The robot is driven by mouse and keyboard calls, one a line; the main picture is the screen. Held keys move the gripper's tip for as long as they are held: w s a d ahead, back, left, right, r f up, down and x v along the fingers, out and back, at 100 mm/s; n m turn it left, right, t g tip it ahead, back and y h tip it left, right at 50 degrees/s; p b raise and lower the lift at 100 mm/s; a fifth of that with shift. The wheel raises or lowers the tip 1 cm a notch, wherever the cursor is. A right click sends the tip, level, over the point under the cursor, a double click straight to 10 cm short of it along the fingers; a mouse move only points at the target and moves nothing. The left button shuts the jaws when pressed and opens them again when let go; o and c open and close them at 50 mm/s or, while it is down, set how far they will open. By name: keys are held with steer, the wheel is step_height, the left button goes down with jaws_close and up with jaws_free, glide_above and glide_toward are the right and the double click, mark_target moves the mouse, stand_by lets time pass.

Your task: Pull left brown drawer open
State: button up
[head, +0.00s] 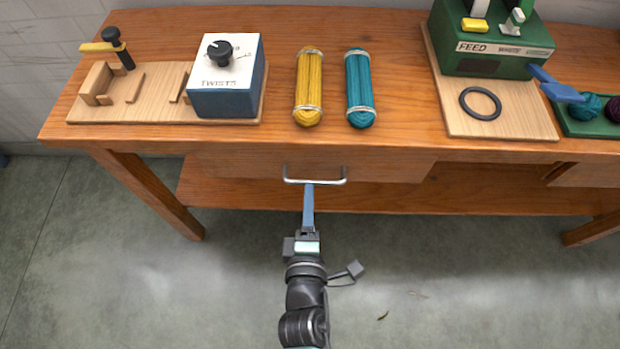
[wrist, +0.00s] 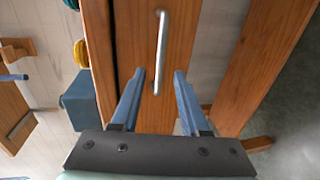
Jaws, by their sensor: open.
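The left brown drawer (head: 395,170) sits under the front edge of the wooden bench, and its front looks flush and shut. Its silver bar handle (head: 330,181) runs sideways across the front. In the wrist view the handle (wrist: 161,42) stands upright in the picture. My gripper (head: 309,186) comes from the front and its tip is at the handle's left half. In the wrist view my blue fingers (wrist: 160,72) are apart, with the handle's lower end between them in the picture. I cannot tell whether they touch it.
On the bench (head: 400,130) lie a yellow skein (head: 309,88) and a teal skein (head: 360,90). A blue-and-white knob box (head: 226,80) stands left, a green feed machine (head: 492,45) right. A lower shelf (head: 400,200) runs beneath. The floor in front is clear.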

mark_target(295, 169)
steer(key=shift+x, duration=2.65)
steer(key=shift+c, duration=0.2)
jaws_close()
